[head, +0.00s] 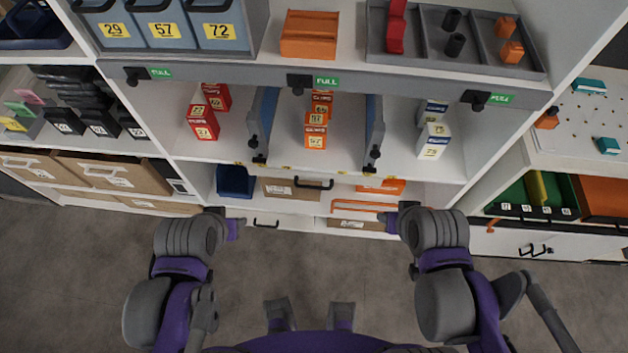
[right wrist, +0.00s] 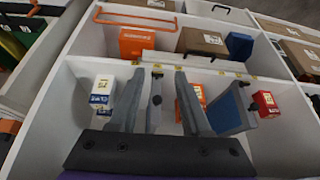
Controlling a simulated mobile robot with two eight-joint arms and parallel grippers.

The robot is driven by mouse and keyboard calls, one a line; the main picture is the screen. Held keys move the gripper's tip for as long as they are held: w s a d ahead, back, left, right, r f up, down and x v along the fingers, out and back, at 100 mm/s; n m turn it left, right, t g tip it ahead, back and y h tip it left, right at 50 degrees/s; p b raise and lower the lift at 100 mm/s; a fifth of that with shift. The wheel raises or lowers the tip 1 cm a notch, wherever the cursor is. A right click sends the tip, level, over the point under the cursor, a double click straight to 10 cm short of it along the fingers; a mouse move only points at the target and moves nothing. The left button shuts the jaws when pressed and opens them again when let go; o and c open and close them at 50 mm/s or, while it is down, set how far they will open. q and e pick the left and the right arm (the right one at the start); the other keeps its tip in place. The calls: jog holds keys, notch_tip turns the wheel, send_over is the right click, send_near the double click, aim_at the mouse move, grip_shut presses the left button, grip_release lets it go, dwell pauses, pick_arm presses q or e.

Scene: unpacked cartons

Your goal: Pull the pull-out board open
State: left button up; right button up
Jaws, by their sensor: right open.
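The grey front bar of the pull-out board (head: 230,81) runs across the middle shelf unit in the head view. It carries black knobs and green labels, and sits just below the upper shelf's bins. My left gripper (head: 235,228) is in front of the lower shelf, apart from the bar; its jaws are too small to read. My right gripper (head: 391,223) is level with it on the right, also apart from the bar. I cannot make out the board there.
Blue bins (head: 165,28) and a grey tray (head: 420,42) stand above the bar. Red cartons (head: 204,126), orange cartons (head: 316,138) and white-blue cartons (head: 432,141) stand below, between dividers (head: 375,130). A dark blue bin (head: 236,181) is lower. The floor before me is clear.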

jog(key=w+a+f+m+g+y+b, duration=0.2)
jog(key=w+a+f+m+b, duration=0.3)
jog(key=w+f+m+b, duration=0.3)
jog(key=m+y+b, duration=0.2)
jog(key=m+b, duration=0.4)
jog(key=m, duration=0.4)
send_near(316, 187)
pick_arm(q)
notch_tip(316, 187, down, 19)
jog(key=s+b, duration=0.1)
jog(key=b, duration=0.1)
jog(key=shift+s+g, duration=0.35)
jog(key=shift+g, duration=0.05)
pick_arm(e)
jog(key=shift+g, duration=0.4)
jog(key=x, duration=0.7)
jog(key=shift+w+a+f, duration=0.1)
jog(key=shift+w+f, duration=0.15)
jog(key=shift+w, duration=0.15)
pick_arm(q)
jog(key=shift+f, duration=0.1)
pick_arm(e)
jog(key=shift+c, duration=0.2)
grip_shut()
